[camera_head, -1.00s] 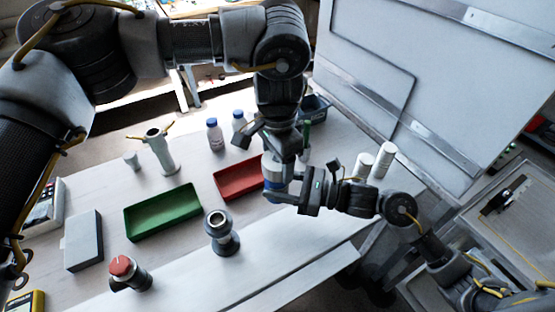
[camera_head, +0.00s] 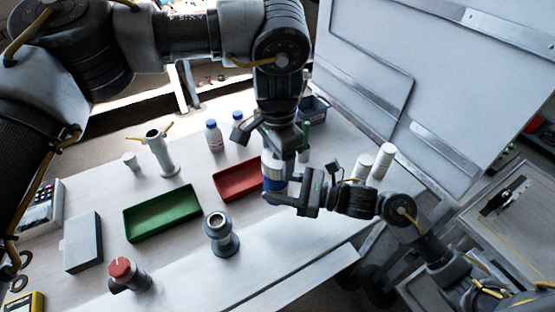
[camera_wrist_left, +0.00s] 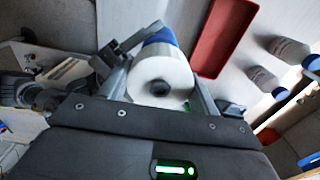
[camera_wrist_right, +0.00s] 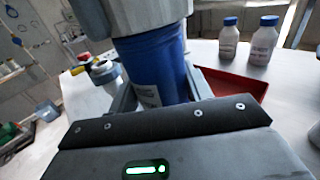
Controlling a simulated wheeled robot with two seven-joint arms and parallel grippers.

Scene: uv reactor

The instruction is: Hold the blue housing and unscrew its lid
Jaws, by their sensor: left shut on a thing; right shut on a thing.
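The blue housing (camera_head: 273,184) stands upright on the table beside the red tray; its blue body also shows close up in the right wrist view (camera_wrist_right: 155,62). My right gripper (camera_head: 278,194) is shut around the blue body from the right side. The white lid (camera_wrist_left: 150,69), round with a dark centre, tops the housing in the left wrist view. My left gripper (camera_head: 268,148) points down from above, shut on the lid with one finger on each side. In the head view the left gripper hides most of the lid.
The red tray (camera_head: 233,191) and green tray (camera_head: 160,236) lie to the left. A grey flanged fitting (camera_head: 220,246) and a red-topped button (camera_head: 121,269) stand nearer. Two blue-capped bottles (camera_head: 214,142) stand behind, and white cylinders (camera_head: 383,163) to the right.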

